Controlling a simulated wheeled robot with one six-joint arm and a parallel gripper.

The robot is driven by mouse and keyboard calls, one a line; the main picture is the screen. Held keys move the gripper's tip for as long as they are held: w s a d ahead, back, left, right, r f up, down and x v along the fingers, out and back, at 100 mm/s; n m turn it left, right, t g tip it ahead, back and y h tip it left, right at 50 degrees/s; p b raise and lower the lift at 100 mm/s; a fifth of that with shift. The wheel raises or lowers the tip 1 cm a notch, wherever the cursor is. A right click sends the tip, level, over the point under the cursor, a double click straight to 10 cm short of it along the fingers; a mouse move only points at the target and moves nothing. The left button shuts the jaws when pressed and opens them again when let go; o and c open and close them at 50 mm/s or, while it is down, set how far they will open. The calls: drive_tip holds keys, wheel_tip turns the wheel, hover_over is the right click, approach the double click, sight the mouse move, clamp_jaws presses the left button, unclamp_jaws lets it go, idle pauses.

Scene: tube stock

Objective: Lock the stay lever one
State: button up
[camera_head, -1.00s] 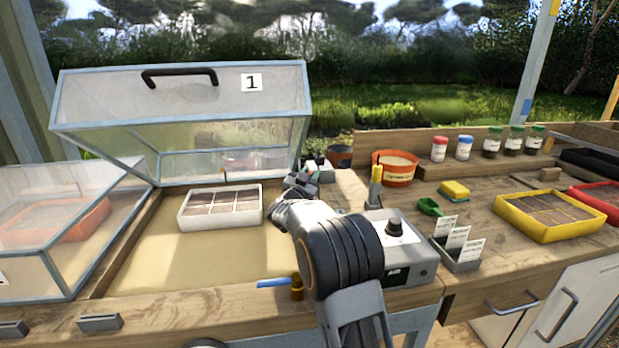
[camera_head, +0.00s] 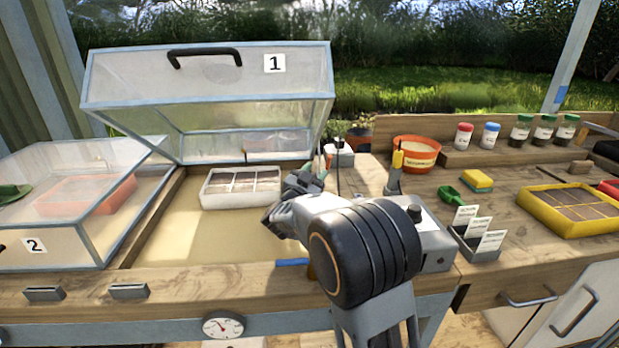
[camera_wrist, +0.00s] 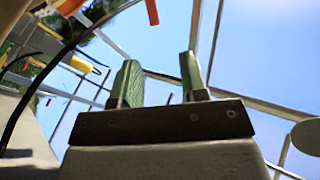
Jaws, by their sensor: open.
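The cold frame lid marked 1 (camera_head: 208,92) stands raised, with a black handle on top. A blue lever (camera_head: 292,262) lies along the front wooden edge of this frame, which I take to be stay lever one. My arm hides its right end. My gripper (camera_head: 318,170) is above the right side of the open frame, pointing away from the head camera, well behind and above the lever. In the wrist view my gripper (camera_wrist: 162,80) shows two green fingers apart, with nothing between them and sky behind.
A white seed tray (camera_head: 240,203) sits inside the open frame. A closed frame lid marked 2 (camera_head: 70,190) is at left. A grey control box (camera_head: 436,245), a yellow-handled tool (camera_head: 397,165) and a label holder (camera_head: 474,250) stand to the right. A round gauge (camera_head: 223,326) is on the front.

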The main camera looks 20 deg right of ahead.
drive_tip(key=shift+r+v, duration=0.15)
drive_tip(key=shift+v, duration=0.6)
drive_tip(key=shift+r+v, duration=0.15)
drive_tip(key=shift+v, duration=0.65)
drive_tip(key=shift+c, duration=0.3)
